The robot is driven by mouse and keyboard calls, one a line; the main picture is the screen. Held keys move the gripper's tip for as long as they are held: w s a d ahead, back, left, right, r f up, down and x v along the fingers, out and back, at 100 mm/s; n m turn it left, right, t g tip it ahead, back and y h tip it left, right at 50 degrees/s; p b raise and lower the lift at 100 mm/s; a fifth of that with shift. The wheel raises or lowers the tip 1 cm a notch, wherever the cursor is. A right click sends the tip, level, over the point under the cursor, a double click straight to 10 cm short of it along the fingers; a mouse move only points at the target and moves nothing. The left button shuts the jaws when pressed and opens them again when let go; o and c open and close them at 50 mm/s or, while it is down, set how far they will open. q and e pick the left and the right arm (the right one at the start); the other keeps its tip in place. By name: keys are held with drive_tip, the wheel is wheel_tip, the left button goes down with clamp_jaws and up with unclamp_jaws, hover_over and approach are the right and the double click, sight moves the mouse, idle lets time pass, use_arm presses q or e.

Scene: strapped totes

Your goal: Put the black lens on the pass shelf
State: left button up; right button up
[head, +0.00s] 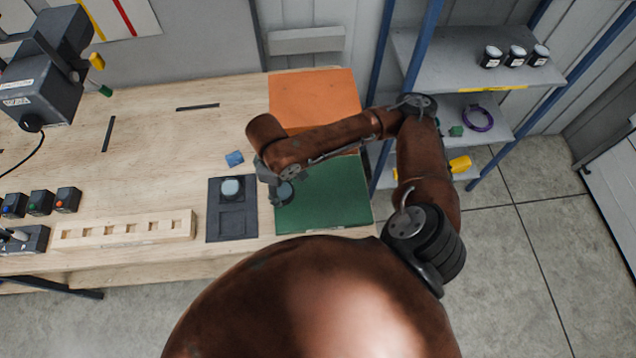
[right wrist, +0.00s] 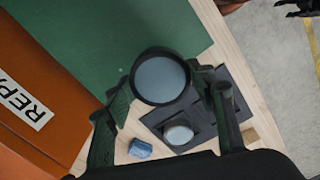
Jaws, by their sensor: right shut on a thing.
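My right gripper (head: 277,183) is shut on the black lens (head: 284,193), a dark round ring with a pale glass face. In the right wrist view the lens (right wrist: 160,78) sits between the two fingertips (right wrist: 165,92). It is over the left part of the green mat (head: 335,200); its height above it is hard to tell. A shelf rack (head: 425,60) stands at the right; I cannot read which board is the pass shelf. My left gripper is not in view.
A dark tray (head: 231,225) left of the mat holds another pale-faced round piece (head: 230,188). A blue block (head: 235,158) lies behind it. An orange box (head: 315,98) stands behind the mat. Several jars (head: 515,56) occupy the upper shelf's right; its left is clear. A purple ring (head: 478,119) lies below.

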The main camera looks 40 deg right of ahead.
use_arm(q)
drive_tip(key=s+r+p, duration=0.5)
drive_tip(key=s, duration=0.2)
use_arm(e)
drive_tip(key=s+a+r+n+p, duration=0.45)
drive_tip(key=s+n, duration=0.35)
drive_tip(key=n, duration=1)
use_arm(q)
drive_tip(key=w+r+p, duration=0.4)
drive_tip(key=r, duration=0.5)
use_arm(e)
drive_tip(key=n+b, duration=0.7)
drive_tip(key=b, duration=0.1)
hover_over(300, 202)
drive_tip(key=a, duration=0.1)
drive_tip(key=f, duration=0.7)
drive_tip(key=shift+s+f, duration=0.3)
drive_tip(key=shift+s, duration=0.1)
drive_tip(key=shift+w+d+f, duration=0.35)
drive_tip(key=shift+d+f, duration=0.05)
drive_tip(key=shift+f, duration=0.3)
wheel_tip(300, 202, down, 3)
drive_tip(key=shift+d+f+p, duration=0.1)
drive_tip(key=shift+p, duration=0.2)
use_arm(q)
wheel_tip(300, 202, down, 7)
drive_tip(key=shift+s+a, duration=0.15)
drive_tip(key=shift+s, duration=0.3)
